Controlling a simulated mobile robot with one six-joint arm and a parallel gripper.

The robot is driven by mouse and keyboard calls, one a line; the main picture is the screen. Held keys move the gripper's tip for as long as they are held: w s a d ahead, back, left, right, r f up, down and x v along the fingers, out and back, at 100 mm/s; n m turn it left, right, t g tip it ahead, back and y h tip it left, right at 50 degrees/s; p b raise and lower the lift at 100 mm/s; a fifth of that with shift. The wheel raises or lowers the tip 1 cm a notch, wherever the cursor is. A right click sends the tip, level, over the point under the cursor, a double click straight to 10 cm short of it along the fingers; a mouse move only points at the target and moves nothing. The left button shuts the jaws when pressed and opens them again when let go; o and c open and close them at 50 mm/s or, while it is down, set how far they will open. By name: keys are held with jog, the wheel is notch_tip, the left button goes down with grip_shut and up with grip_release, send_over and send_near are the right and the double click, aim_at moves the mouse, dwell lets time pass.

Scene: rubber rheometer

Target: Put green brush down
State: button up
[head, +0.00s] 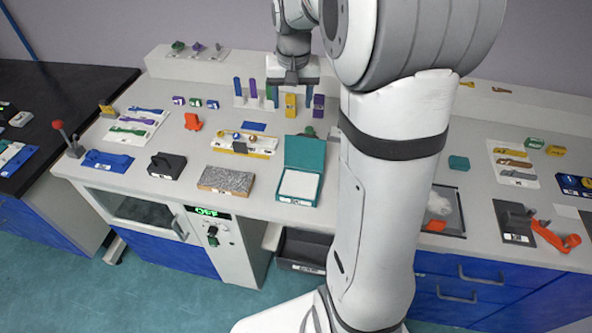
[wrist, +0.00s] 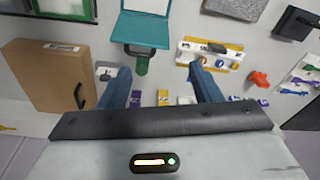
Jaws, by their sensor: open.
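My gripper (head: 291,102) hangs over the back of the bench in the head view. In the wrist view its two blue fingers (wrist: 160,80) are wide apart with nothing between them. A dark green piece (wrist: 141,65), likely the green brush, lies behind the teal box; it also shows in the head view (head: 309,131), apart from the fingers. Its exact shape is too small to tell. A white rack with upright blue (head: 237,87) and purple (head: 253,88) handles stands left of my gripper; its right end is partly hidden by a finger.
The open teal box (head: 318,153) stands in front of my gripper. Yellow (head: 291,106) and purple (head: 319,106) blocks stand close by the fingers. A tray with small balls (head: 244,145) lies to the left. A brown carton (wrist: 45,75) is near the left finger in the wrist view.

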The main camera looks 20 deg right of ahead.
jog(key=s+a+n+t, duration=0.1)
jog(key=s+a, duration=0.3)
jog(key=s, duration=0.7)
jog(key=s+a+n+t, duration=0.1)
jog(key=s+a, duration=0.3)
jog(key=s, duration=0.7)
jog(key=shift+s+r+n, duration=0.25)
jog(key=shift+n, duration=0.65)
jog(key=shift+a, duration=0.1)
jog(key=shift+c, duration=0.5)
